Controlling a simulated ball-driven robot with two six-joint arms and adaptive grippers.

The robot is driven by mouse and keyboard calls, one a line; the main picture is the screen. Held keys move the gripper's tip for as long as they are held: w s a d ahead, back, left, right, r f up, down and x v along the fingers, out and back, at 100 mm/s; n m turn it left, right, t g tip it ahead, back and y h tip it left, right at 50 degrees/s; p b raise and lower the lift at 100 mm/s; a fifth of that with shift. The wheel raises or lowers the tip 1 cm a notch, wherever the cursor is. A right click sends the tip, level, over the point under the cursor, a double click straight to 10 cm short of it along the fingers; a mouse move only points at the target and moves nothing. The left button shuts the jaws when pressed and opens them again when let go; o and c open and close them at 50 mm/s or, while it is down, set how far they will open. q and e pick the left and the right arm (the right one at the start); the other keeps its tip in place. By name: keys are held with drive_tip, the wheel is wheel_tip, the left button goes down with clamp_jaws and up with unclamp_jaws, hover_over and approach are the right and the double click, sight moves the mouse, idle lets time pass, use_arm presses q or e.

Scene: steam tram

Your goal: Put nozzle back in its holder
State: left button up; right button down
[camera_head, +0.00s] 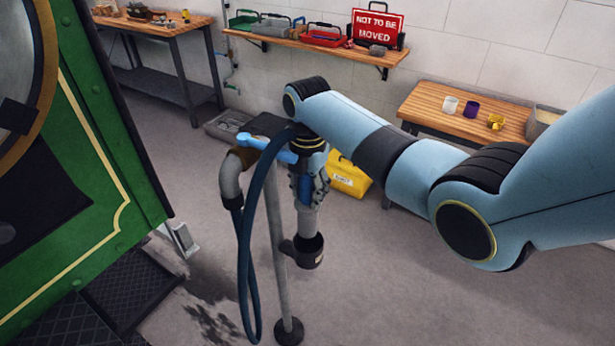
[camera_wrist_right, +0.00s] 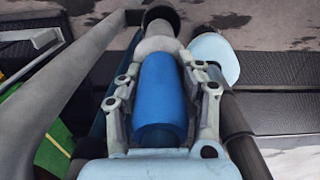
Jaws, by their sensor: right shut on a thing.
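The nozzle has a blue grip (camera_wrist_right: 162,95) and a grey tube (camera_head: 307,220). My right gripper (camera_head: 308,188) is shut around the blue grip, with fingers on both sides in the right wrist view (camera_wrist_right: 163,82). The nozzle points down, roughly upright. The holder is a dark cup (camera_head: 308,255) on the side of a grey stand pole (camera_head: 279,225). The tube's lower end meets the cup's mouth in the head view; how deep it sits is hidden. The cup also shows beyond the tube in the right wrist view (camera_wrist_right: 160,12). My left gripper is out of view.
A dark blue hose (camera_head: 246,250) loops beside the stand. The green tram (camera_head: 125,190) is at left. A yellow box (camera_head: 349,178) lies behind the gripper, and a wooden bench (camera_head: 470,117) with cups stands at right. The floor right of the stand is clear.

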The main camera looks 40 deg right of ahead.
drive_tip(key=shift+f, duration=0.2)
drive_tip(key=shift+f+b, duration=0.95)
drive_tip(key=shift+b, duration=0.4)
use_arm(q)
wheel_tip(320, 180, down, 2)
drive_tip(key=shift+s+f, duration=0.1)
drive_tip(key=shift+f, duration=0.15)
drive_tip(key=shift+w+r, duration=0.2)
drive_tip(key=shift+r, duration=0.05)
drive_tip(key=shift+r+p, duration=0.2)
drive_tip(key=shift+p, duration=0.25)
use_arm(e)
drive_tip(key=shift+s+f, duration=0.1)
drive_tip(key=shift+f, duration=0.15)
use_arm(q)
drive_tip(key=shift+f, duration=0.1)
use_arm(e)
drive_tip(key=shift+f, duration=0.15)
